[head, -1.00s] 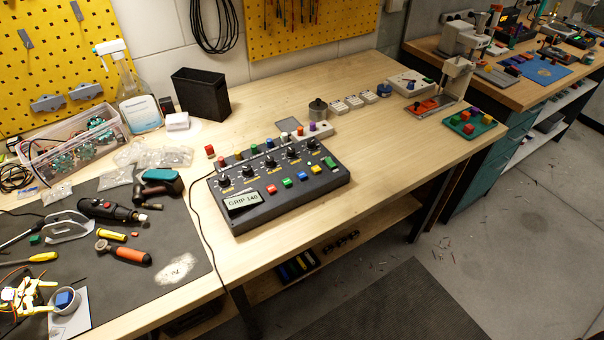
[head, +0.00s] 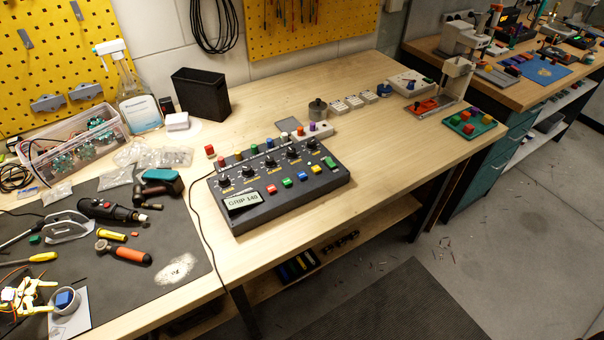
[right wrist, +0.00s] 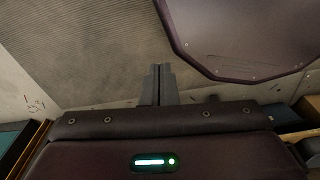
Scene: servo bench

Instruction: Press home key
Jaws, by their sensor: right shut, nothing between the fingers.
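A dark control box (head: 275,185) with a small display reading "GRIP 140" lies on the wooden bench in the head view. Its front row has coloured keys, among them a red key (head: 271,189), a blue key (head: 287,183) and a green key (head: 330,162). Black knobs and coloured caps run along its back. I cannot read which key is home. My right gripper (right wrist: 161,70) shows in the right wrist view, its fingers together and empty, above the floor and away from the box. My left gripper is in no view.
A black mat (head: 100,245) with tools covers the bench's left side. A black bin (head: 200,94) and a spray bottle (head: 137,95) stand at the back. A cable runs along the box's left side.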

